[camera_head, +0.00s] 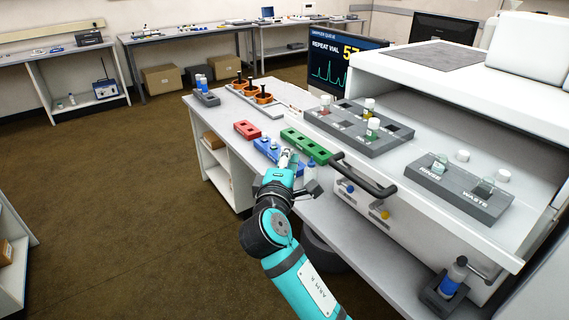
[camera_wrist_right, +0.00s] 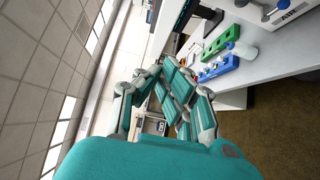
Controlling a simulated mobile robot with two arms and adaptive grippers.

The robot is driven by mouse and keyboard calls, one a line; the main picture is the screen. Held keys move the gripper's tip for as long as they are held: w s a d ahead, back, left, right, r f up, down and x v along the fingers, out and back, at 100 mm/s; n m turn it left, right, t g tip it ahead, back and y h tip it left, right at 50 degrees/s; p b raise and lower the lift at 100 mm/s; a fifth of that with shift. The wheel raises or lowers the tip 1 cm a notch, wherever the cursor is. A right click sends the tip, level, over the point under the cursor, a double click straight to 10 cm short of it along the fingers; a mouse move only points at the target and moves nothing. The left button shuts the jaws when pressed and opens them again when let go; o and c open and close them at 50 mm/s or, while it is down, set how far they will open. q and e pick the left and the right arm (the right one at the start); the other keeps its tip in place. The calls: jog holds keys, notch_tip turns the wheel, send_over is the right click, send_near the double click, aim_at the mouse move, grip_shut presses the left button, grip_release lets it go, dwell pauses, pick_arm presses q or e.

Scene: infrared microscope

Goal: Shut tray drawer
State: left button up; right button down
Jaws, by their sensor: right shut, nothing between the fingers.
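The white tray drawer (camera_head: 425,212) stands out from under the instrument's white upper housing. A black bar handle (camera_head: 368,180) is on its front. On it are a grey rack (camera_head: 340,130) with several capped vials and a grey block marked RINSE and WASTE (camera_head: 458,192). My right gripper (camera_head: 287,158) is left of the handle, apart from it, over the blue rack (camera_head: 262,146), partly hiding it. Its fingers are shut and empty; they also show in the wrist view (camera_wrist_right: 165,75). My left gripper is not in view.
A green rack (camera_head: 305,146) lies close to the handle's left end. A red rack (camera_head: 247,130) and a small bottle (camera_head: 310,172) are near the gripper. A blue-labelled bottle (camera_head: 453,277) stands lower right.

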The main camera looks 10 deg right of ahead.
aim_at(309, 135)
jog(key=shift+w+d+p, duration=1.15)
jog(key=shift+w+d, duration=1.35)
jog(key=shift+d, duration=0.1)
jog(key=shift+w, duration=0.1)
jog(key=shift+w+d, duration=0.1)
jog(key=shift+d, duration=0.3)
jog(key=w+d, duration=0.2)
jog(key=d, duration=0.4)
jog(key=w+d, duration=0.3)
jog(key=d, duration=0.4)
jog(key=w+d, duration=0.3)
jog(key=d, duration=0.4)
jog(key=shift+w+d+p, duration=0.1)
jog(key=shift+w+p, duration=0.1)
jog(key=shift+p, duration=0.1)
jog(key=shift+r, duration=0.1)
jog(key=shift+d+r, duration=0.1)
